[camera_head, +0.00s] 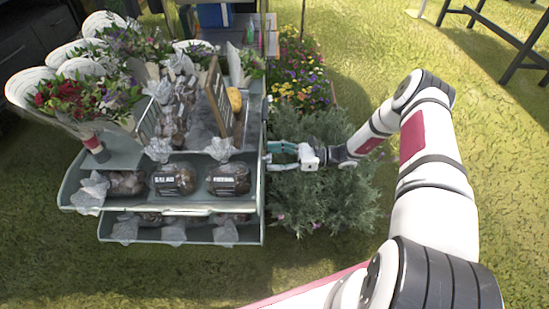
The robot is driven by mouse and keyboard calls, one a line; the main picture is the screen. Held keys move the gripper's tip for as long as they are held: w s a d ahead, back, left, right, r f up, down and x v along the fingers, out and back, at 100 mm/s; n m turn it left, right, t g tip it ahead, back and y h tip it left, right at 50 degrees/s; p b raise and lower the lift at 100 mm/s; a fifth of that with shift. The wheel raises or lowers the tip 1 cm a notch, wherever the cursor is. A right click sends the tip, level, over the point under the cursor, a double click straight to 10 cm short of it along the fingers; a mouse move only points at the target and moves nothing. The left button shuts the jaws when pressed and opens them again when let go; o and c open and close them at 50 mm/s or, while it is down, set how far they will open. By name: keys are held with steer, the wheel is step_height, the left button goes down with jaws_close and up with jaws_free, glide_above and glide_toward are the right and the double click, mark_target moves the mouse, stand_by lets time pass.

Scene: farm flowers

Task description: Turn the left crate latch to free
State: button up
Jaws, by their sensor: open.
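My gripper (272,156) is at the right side of a grey-green tiered crate stand (263,190). It points left, with its teal fingers apart, one above the other in the picture. The fingertips are close to the stand's right side wall; I cannot tell whether they touch it. No latch can be made out. The outer face of that wall is turned away from view, and my fingers may cover part of it.
The stand holds several wrapped loaves (228,179), bouquets (75,100) and a wooden-framed board (219,95). A grey-green bush (325,195) grows under my gripper, with a flower bed (300,70) behind. Open grass lies to the right.

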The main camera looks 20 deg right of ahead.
steer(key=c, duration=1.2)
steer(key=shift+o, duration=0.2)
steer(key=shift+n, duration=0.3)
steer(key=shift+s+a+f+n+b, duration=0.15)
steer(key=shift+n+b, duration=0.35)
steer(key=shift+n, duration=3.8)
steer(key=shift+s+d+f+n+b, duration=0.1)
steer(key=shift+n+b, duration=0.35)
steer(key=shift+n, duration=3.85)
